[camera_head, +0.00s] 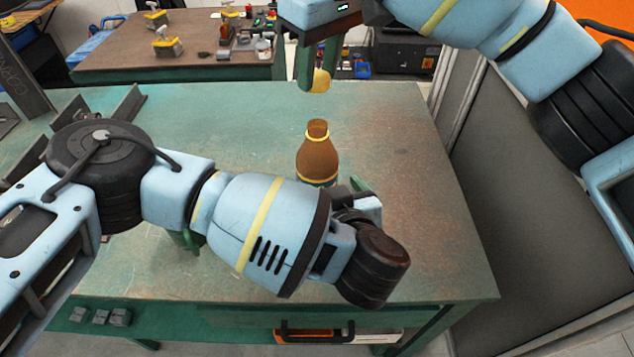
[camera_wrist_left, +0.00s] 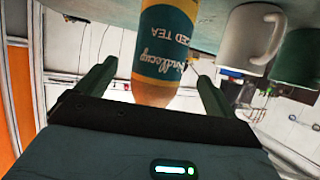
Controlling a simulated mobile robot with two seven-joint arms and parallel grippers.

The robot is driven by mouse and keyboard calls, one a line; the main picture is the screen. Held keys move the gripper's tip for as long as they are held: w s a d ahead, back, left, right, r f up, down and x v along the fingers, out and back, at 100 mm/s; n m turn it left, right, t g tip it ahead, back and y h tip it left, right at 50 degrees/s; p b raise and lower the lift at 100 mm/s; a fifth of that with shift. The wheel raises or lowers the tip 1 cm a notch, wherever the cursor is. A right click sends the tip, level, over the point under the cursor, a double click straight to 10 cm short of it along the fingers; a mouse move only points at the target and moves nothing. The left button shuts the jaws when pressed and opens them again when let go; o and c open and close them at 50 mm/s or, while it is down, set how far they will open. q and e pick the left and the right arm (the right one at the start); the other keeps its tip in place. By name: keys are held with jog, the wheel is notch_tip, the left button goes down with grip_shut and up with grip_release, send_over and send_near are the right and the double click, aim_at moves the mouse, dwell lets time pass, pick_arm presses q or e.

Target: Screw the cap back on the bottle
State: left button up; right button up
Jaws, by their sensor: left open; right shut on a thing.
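The brown bottle (camera_head: 318,158) stands upright on the green table, its neck bare at the top. In the left wrist view the bottle (camera_wrist_left: 167,45) appears upside down, with a teal "iced tea" label. My left gripper (camera_wrist_left: 157,74) is open, its fingers on either side of the bottle in that view; I cannot tell whether they touch it. In the head view my left arm hides most of that gripper and the bottle's base. My right gripper (camera_head: 319,84) is shut on the yellow cap (camera_head: 321,77), held above the bottle's neck, apart from it.
A white mug (camera_wrist_left: 246,38) and a green mug (camera_wrist_left: 297,58) stand beside the bottle in the left wrist view. The worn green table (camera_head: 400,140) is clear right of the bottle. Metal angle pieces (camera_head: 128,104) lie at its left. A brown bench (camera_head: 190,60) stands behind.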

pick_arm(q)
jog(key=x, duration=0.6)
jog(key=shift+w+f, duration=0.2)
jog(key=shift+w, duration=0.1)
jog(key=c, duration=1.5)
jog(key=shift+o, duration=0.2)
pick_arm(e)
send_over(317, 158)
jog(key=w, duration=0.2)
jog(key=shift+w+d+f, duration=0.1)
jog(key=shift+f, duration=1.15)
jog(key=shift+w+d+f, duration=0.1)
jog(key=shift+f, duration=1.15)
jog(key=shift+f, duration=0.1)
jog(key=shift+f, duration=0.8)
jog(key=shift+f, duration=0.55)
